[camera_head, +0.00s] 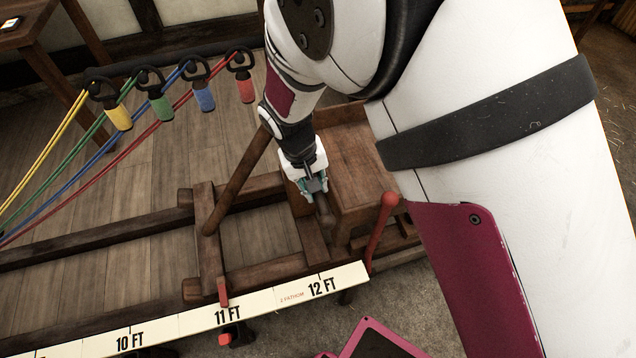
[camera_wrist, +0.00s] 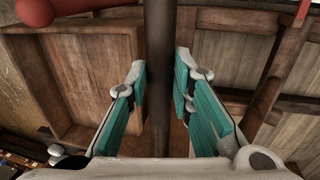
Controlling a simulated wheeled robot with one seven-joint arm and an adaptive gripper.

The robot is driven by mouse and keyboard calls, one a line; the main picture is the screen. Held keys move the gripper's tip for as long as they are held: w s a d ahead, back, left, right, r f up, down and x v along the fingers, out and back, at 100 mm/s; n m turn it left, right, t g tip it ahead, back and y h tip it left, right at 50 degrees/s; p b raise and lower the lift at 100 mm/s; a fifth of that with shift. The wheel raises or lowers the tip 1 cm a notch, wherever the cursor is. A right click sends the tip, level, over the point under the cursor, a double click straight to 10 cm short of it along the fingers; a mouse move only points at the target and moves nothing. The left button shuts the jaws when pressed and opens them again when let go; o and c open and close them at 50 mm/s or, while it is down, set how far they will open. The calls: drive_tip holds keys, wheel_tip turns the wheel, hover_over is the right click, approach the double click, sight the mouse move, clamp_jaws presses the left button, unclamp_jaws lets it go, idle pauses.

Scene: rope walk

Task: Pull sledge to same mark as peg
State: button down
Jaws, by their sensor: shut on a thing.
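The wooden sledge (camera_head: 362,170) sits on its rails at the right, with a boxy part that also shows in the wrist view (camera_wrist: 85,75). My gripper (camera_head: 316,187) is down at the left side of this box. In the wrist view its teal-padded fingers (camera_wrist: 160,95) stand either side of a dark upright bar (camera_wrist: 160,45), shut on it. A red peg (camera_head: 222,290) stands at the scale's edge by the 11 FT mark. A red-topped lever (camera_head: 382,225) leans beside the sledge, its lower end near the scale's right end, past 12 FT.
The white measuring scale (camera_head: 178,325) runs along the front. A wooden cross frame (camera_head: 207,240) with a slanted pole (camera_head: 238,180) stands left of my gripper. Yellow, green, blue and red ropes (camera_head: 100,130) stretch from hooks at the left. Plank floor (camera_head: 60,285) shows between the rails.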

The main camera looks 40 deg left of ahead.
drive_tip(key=shift+s+a, duration=0.1)
drive_tip(key=shift+s, duration=0.1)
drive_tip(key=c, duration=1.4)
unclamp_jaws()
drive_tip(key=shift+w, duration=0.1)
drive_tip(key=r, duration=0.4)
drive_tip(key=s+a+r, duration=0.1)
drive_tip(key=r, duration=0.2)
drive_tip(key=s+r, duration=0.1)
drive_tip(key=r, duration=0.3)
drive_tip(key=shift+a+r, duration=0.2)
drive_tip(key=shift+r, duration=0.15)
